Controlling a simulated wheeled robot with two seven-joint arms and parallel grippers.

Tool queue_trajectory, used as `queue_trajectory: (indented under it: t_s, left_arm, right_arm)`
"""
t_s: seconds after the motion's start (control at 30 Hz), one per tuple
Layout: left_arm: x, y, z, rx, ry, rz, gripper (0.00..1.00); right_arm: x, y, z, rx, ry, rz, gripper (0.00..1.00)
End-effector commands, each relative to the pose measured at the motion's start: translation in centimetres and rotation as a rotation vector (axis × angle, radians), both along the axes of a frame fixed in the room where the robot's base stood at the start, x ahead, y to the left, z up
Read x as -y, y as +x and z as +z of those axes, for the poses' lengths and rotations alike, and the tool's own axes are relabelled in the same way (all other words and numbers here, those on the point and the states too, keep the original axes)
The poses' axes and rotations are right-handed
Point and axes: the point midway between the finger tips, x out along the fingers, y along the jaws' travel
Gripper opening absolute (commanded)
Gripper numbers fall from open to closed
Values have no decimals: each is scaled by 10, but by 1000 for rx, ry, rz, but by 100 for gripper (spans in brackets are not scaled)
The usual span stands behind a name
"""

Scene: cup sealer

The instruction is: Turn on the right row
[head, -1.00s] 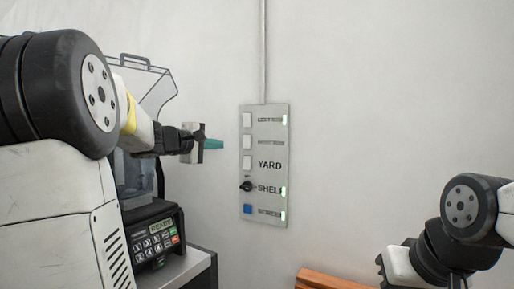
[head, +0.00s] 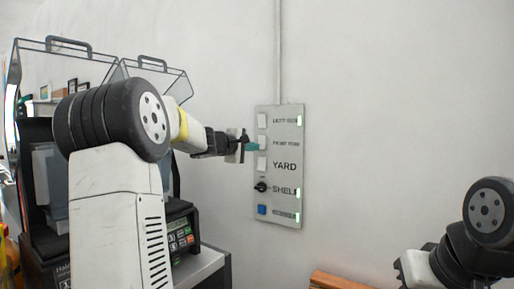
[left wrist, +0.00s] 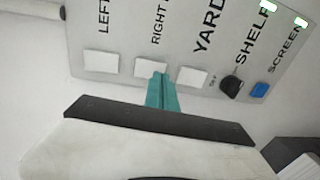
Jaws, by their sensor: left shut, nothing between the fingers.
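The grey control panel (head: 281,185) hangs on the wall and also shows in the left wrist view (left wrist: 125,30). Its white right row switch (left wrist: 151,66) sits between the left row switch (left wrist: 101,61) and the yard switch (left wrist: 191,77). My left gripper (head: 251,147) is shut and empty. Its teal fingertips (left wrist: 161,78) are at the right row switch and overlap its lower right edge in the left wrist view; I cannot tell whether they touch. No green light shows beside the right row label. My right arm is at the lower right; its fingers are out of frame.
The panel also has a black shelf knob (head: 261,187) and a blue screen button (head: 262,210). Green lights glow at left row, shelf and screen. A machine with a keypad (head: 181,236) stands left of the panel. The wall to the right is bare.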

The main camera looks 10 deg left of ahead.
Motion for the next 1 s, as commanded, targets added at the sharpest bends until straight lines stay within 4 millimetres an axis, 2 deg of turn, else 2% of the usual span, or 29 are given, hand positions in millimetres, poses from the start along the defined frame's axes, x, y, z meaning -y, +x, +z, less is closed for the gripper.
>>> queue_trajectory:
  t_s: [0.1,0.23,1.0]
  left_arm:
    - [5,13,-2,0,0,-1,0]
    - [7,19,-2,0,0,0,0]
    - [6,24,-5,0,0,0,0]
  right_arm:
    - [0,0,0,0,0,0,0]
    - [0,0,0,0,0,0,0]
    - [0,0,0,0,0,0,0]
